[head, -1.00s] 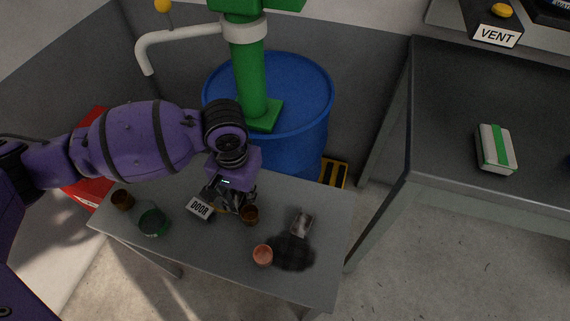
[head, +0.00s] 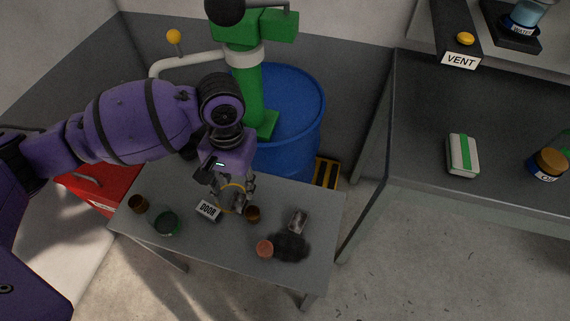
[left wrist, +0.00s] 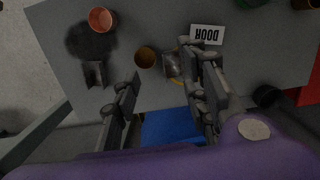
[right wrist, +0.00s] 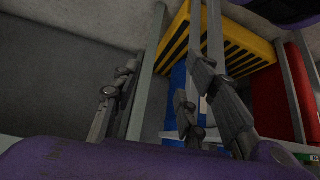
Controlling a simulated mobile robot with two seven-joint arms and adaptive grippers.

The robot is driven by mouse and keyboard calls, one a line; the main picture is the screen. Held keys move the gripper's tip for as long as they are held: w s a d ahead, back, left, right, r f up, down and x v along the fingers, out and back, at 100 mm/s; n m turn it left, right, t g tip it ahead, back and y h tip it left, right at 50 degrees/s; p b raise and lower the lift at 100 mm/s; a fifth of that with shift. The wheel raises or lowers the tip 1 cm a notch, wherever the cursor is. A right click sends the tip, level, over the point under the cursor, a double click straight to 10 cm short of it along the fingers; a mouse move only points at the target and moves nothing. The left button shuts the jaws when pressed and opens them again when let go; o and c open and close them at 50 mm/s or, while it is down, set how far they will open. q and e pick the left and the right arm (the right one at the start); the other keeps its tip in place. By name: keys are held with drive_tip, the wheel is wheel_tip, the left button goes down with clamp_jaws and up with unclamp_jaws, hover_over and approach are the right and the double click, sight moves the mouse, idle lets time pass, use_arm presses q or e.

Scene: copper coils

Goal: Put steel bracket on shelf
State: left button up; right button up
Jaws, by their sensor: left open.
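A small grey metal piece, which looks like the steel bracket (head: 299,219), lies on the small grey table (head: 190,245) beside a dark stain. In the left wrist view the bracket (left wrist: 95,75) lies to the left of my left gripper's fingers. My left gripper (head: 234,195) is open above the table's back part, to the left of the bracket and apart from it. My right gripper (right wrist: 165,100) shows only in its wrist view, with fingers apart and no object between them. A raised shelf (head: 520,68) stands at the top right.
On the table are a DOOR label (head: 208,210), a yellow ring (head: 233,186), a green round container (head: 167,223), brown cups (head: 253,214) and a copper-coloured cup (head: 265,248). A blue barrel (head: 300,120) stands behind. The dark bench (head: 425,110) holds a white-green box (head: 462,155).

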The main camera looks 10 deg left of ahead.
use_arm(q)
drive_tip(key=r+p, duration=0.1)
drive_tip(key=p, duration=0.4)
drive_tip(key=t+p, duration=0.1)
drive_tip(key=p, duration=0.2)
hover_over(240, 203)
drive_tip(key=f, duration=0.7)
drive_tip(key=shift+s+a, duration=0.1)
drive_tip(key=shift+a, duration=0.1)
drive_tip(key=f, duration=0.6)
drive_tip(key=shift+d+f+b, duration=0.15)
drive_tip(key=shift+d+b, duration=0.05)
drive_tip(key=shift+b, duration=0.1)
use_arm(e)
wheel_tip(240, 203, up, 9)
drive_tip(key=w+t, duration=0.1)
drive_tip(key=w, duration=0.1)
drive_tip(key=shift+w+d, duration=0.25)
drive_tip(key=shift+d, duration=0.15)
drive_tip(key=shift+r, duration=0.1)
use_arm(q)
clamp_jaws()
